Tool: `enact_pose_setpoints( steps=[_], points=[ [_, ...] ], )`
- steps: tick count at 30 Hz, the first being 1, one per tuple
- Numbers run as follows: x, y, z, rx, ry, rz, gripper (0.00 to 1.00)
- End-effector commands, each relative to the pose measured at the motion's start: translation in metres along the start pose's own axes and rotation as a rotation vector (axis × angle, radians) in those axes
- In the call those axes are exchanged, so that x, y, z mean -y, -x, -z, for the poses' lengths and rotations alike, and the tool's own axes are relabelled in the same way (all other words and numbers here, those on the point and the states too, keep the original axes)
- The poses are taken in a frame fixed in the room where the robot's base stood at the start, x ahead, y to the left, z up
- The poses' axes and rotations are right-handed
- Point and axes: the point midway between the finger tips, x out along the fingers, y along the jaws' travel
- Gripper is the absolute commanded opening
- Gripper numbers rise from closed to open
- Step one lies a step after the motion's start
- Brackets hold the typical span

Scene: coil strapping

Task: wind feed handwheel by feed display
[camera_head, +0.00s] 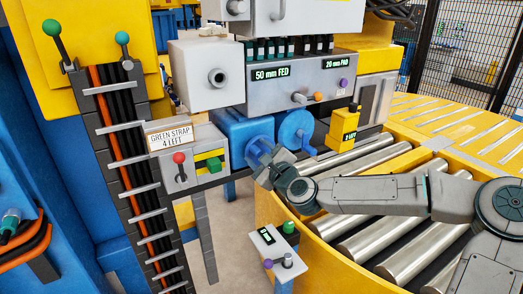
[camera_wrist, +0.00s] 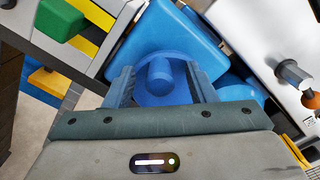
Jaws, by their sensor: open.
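A blue round part with a projecting knob, apparently the feed handwheel (camera_wrist: 160,76), sits between my fingers in the wrist view. In the head view this blue part (camera_head: 257,131) is on the left below the grey panel, partly hidden by my gripper. My gripper (camera_head: 268,160) is open; its fingers (camera_wrist: 158,84) stand on either side of the knob, and I cannot tell whether they touch it. The feed display (camera_head: 271,73) on the grey panel reads "50 mm FED". A second display (camera_head: 336,64) reads "20 mm PAD".
A second blue round part (camera_head: 297,129) is close on the right. A box with a red-knobbed lever (camera_head: 179,159) and green block stands left, under a sign (camera_head: 170,137) reading "GREEN STRAP 4 LEFT". A small pedestal (camera_head: 269,240) stands in front. Metal rollers (camera_head: 345,165) lie beneath my arm.

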Motion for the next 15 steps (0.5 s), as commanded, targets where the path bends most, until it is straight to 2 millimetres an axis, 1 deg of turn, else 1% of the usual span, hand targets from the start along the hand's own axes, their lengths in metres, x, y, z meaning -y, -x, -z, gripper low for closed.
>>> enact_pose_setpoints(
  steps=[6, 7, 8, 9, 12, 15],
  points=[
    [0.0003, 0.0001, -0.0004, 0.0, -0.002, 0.0, 0.51],
    [0.0003, 0.0001, -0.0004, 0.0, -0.002, 0.0, 0.45],
    [0.0003, 0.0001, -0.0004, 0.0, -0.002, 0.0, 0.37],
    [0.0002, 0.0001, -0.0004, 0.0, -0.002, 0.0, 0.26],
    [0.0002, 0.0001, -0.0003, 0.0, -0.003, 0.0, 0.02],
    [0.0004, 0.0001, -0.0003, 0.0, -0.006, 0.0, 0.02]
  ],
)
